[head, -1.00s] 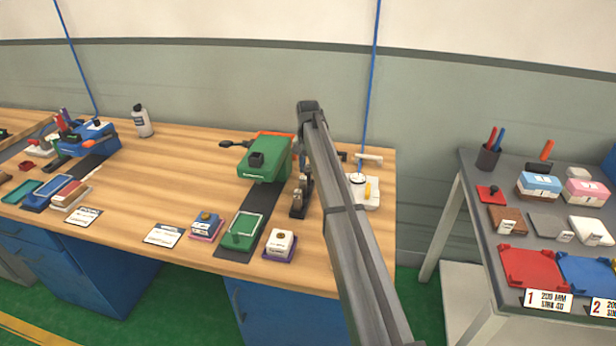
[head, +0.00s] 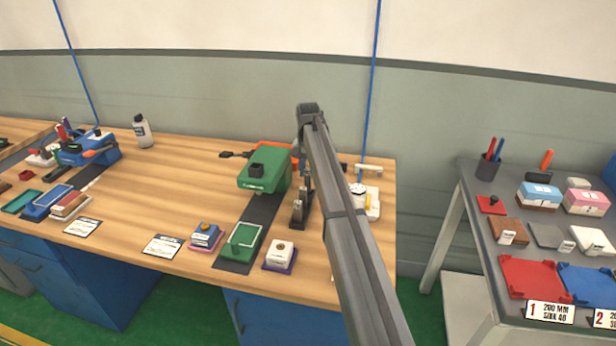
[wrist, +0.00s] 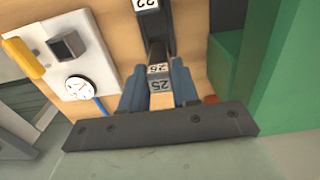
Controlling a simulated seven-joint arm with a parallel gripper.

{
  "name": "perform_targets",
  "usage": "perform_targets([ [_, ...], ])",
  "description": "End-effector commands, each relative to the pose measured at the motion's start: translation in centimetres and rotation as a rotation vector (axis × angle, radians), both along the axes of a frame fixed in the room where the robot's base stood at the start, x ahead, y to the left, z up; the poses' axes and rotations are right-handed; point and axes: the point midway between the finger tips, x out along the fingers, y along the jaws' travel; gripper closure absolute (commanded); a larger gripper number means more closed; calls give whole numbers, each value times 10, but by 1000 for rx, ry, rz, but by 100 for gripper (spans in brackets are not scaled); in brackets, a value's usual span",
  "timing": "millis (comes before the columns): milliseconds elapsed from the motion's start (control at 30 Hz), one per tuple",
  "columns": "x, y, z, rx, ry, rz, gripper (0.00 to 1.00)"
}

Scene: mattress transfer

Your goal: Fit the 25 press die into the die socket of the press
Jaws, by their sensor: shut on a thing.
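My gripper (wrist: 160,85) has its two blue fingers shut on a small grey block with white labels reading 25, the 25 press die (wrist: 160,97). The die is at a dark rack (wrist: 183,28), where another label reading 22 (wrist: 146,4) shows; I cannot tell whether the die still touches the rack. In the head view the rack (head: 300,222) stands right of the green press (head: 262,180), and my arm partly hides the gripper. The die socket cannot be made out.
A white board with a round dial (wrist: 79,89) lies beside the rack. In front of the press are a green tray (head: 243,243), a blue-topped block (head: 206,232) and a white block on a purple base (head: 280,250). A bottle (head: 142,130) stands further left.

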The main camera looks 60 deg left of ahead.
Motion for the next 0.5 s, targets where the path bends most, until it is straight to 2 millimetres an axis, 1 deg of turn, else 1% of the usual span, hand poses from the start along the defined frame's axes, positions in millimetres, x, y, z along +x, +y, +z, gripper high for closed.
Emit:
perform_targets([
  [33,0,1,10,2,-1,0,100],
  [333,-2,2,62,2,-1,1,100],
  [433,-13,5,81,2,-1,2,100],
  [500,-27,8,95,2,-1,2,100],
])
